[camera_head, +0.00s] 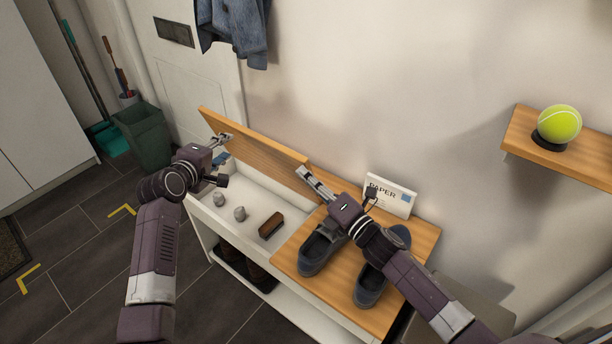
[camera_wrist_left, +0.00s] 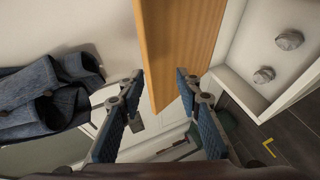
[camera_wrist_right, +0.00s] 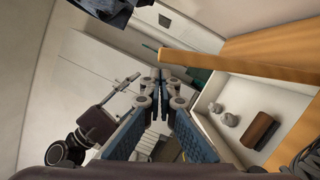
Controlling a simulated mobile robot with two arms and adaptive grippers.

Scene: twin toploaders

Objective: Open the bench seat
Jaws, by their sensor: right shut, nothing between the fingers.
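The left wooden lid of the bench seat (camera_head: 258,142) stands raised along the wall side, with its white compartment (camera_head: 262,202) open in front. My left gripper (camera_head: 225,138) is at the lid's left end. In the left wrist view its fingers (camera_wrist_left: 159,78) are apart, with the lid's edge (camera_wrist_left: 185,50) showing between and beyond them; contact cannot be told. My right gripper (camera_head: 303,173) is shut and empty near the lid's right end. In the right wrist view its fingertips (camera_wrist_right: 163,82) are together, and the lid (camera_wrist_right: 235,66) lies to their right.
The compartment holds two grey lumps (camera_head: 239,213) and a brown brush-like block (camera_head: 270,225). The closed right seat (camera_head: 330,285) carries dark shoes (camera_head: 322,250) and a PAPER box (camera_head: 392,196). A shelf (camera_head: 523,134) with a tennis ball (camera_head: 559,123) is at right; a green bin (camera_head: 145,138) stands left.

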